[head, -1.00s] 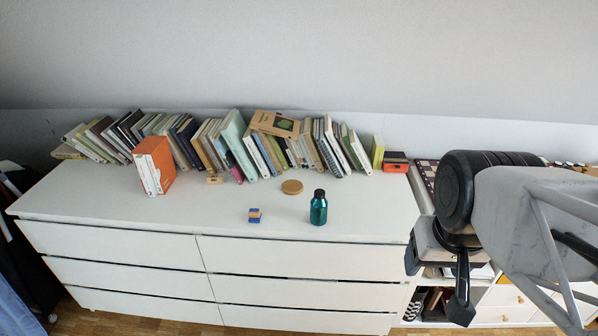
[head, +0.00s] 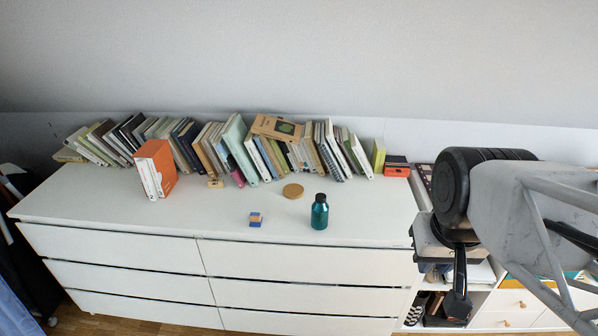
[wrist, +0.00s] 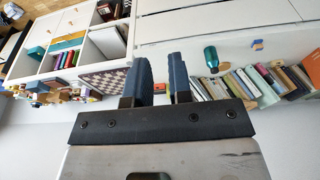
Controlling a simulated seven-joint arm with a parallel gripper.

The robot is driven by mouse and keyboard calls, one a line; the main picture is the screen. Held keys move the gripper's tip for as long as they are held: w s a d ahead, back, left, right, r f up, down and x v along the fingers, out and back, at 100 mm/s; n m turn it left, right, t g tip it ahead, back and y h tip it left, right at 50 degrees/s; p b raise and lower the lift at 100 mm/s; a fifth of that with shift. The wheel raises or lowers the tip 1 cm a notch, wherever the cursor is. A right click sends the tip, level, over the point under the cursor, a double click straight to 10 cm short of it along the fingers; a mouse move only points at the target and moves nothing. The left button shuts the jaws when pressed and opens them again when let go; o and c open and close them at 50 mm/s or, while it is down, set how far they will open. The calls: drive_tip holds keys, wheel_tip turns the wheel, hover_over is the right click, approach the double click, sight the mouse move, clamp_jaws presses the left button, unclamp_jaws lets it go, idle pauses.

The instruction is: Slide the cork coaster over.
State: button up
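The round cork coaster (head: 293,191) lies flat on the white dresser top, behind and left of a teal bottle (head: 319,212) and in front of the book row. My gripper (head: 458,303) hangs to the right of the dresser, well away from the coaster, over the shelf unit side. In the wrist view my gripper (wrist: 161,77) shows two dark fingers apart with nothing between them.
A small blue and tan block (head: 255,219) lies near the dresser's front edge. An orange book (head: 155,169) stands at left. Leaning books (head: 250,150) line the back. A checkered board (wrist: 105,80) lies on the shelf unit. The dresser's front left top is clear.

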drive_tip(key=w+a, duration=0.1)
drive_tip(key=w, duration=0.4)
drive_tip(key=w+a, duration=0.1)
drive_tip(key=w, duration=0.4)
drive_tip(key=w+a, duration=0.1)
drive_tip(key=w, duration=0.5)
drive_tip(key=shift+a+f, duration=0.15)
drive_tip(key=shift+a, duration=0.05)
clamp_jaws()
drive_tip(key=w+a+f, duration=0.6)
drive_tip(key=w, duration=0.4)
drive_tip(key=w+a+f+n, duration=0.1)
drive_tip(key=w+a+f, duration=0.5)
drive_tip(key=w, duration=0.4)
drive_tip(key=w+a+f, duration=0.5)
drive_tip(key=w+f, duration=0.2)
drive_tip(key=w, duration=0.4)
drive_tip(key=shift+m+g, duration=0.3)
drive_tip(key=shift+m, duration=0.6)
drive_tip(key=a+f, duration=0.2)
drive_tip(key=f, duration=0.2)
drive_tip(key=a+f, duration=0.3)
drive_tip(key=w+a+f, duration=0.1)
drive_tip(key=a+f, duration=0.2)
drive_tip(key=f, duration=0.1)
drive_tip(key=shift+f, duration=0.35)
